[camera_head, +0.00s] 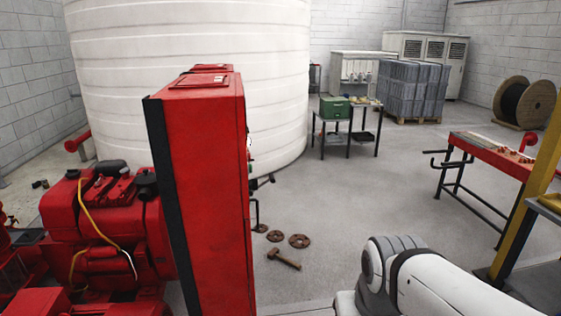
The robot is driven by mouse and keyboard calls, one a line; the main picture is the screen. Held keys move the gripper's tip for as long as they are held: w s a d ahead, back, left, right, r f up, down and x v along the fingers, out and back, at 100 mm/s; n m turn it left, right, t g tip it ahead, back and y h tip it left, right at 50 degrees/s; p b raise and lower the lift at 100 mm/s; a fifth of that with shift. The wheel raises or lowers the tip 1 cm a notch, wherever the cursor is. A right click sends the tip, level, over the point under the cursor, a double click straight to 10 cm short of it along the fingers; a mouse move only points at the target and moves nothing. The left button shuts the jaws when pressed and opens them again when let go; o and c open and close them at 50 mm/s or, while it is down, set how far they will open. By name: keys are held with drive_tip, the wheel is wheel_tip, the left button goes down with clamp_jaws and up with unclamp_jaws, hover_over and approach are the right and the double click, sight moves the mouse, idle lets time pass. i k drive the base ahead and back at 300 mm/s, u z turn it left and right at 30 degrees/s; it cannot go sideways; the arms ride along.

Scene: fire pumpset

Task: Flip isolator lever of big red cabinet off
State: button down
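The big red cabinet (209,190) stands tall and upright at centre left, with a dark strip down its left edge. I see it from the side and a little above. Its isolator lever cannot be made out clearly; a narrow strip of the cabinet's right edge shows only tiny fittings. My white arm (430,280) reaches in at the bottom right, apart from the cabinet. My gripper is outside the picture.
A red engine (105,230) stands left of the cabinet, and a large white tank (270,100) behind it. A hammer (284,258) and rusty flanges (299,241) lie on the floor. A red workbench (490,153) and yellow post (530,215) are at right. The central floor is open.

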sight(271, 178)
drive_tip(key=z, duration=0.15)
drive_tip(key=i, duration=1.9)
drive_tip(key=u, duration=0.4)
